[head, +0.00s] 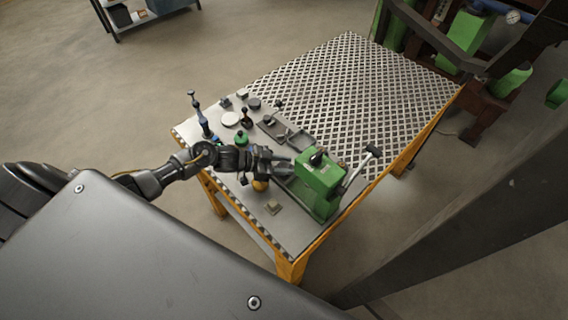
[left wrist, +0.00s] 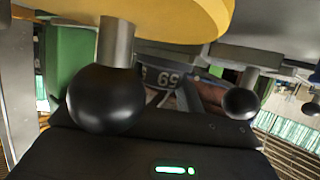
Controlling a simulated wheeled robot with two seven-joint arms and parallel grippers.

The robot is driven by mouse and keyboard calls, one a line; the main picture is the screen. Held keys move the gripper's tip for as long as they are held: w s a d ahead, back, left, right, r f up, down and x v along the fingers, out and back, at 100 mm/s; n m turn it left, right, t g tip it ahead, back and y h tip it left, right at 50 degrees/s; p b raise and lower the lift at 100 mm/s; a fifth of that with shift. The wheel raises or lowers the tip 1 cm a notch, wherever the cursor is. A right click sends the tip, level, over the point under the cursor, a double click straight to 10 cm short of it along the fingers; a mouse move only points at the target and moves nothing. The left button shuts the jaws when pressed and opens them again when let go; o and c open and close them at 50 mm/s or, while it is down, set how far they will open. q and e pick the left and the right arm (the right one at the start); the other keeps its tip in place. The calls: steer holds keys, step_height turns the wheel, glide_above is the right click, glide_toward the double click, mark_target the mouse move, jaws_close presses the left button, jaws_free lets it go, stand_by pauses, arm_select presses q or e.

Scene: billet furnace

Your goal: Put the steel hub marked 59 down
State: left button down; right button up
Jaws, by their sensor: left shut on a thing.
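My left gripper (head: 282,167) reaches in from the left over the near part of the work table, close beside a green vise-like machine (head: 322,180). It is shut on the steel hub (left wrist: 168,78), a dark piece with pale digits that shows between the fingers in the left wrist view. The digits are small and partly cut off, so I cannot read them surely. In the head view the hub is mostly hidden by the gripper, and I cannot tell whether it touches anything below. My right gripper is not in view.
The perforated table top (head: 360,85) is clear farther back.

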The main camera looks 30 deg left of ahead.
arm_select(q)
steer(key=shift+f, duration=0.15)
steer(key=c, duration=0.9)
jaws_free()
steer(key=shift+a+f+b, duration=0.1)
steer(key=shift+b, duration=0.3)
steer(key=b+v, duration=0.1)
steer(key=v, duration=0.9)
steer(key=shift+s+a+b, duration=0.1)
steer(key=shift+b, duration=0.25)
steer(key=shift+s+a+r, duration=0.1)
steer(key=shift+r, duration=0.15)
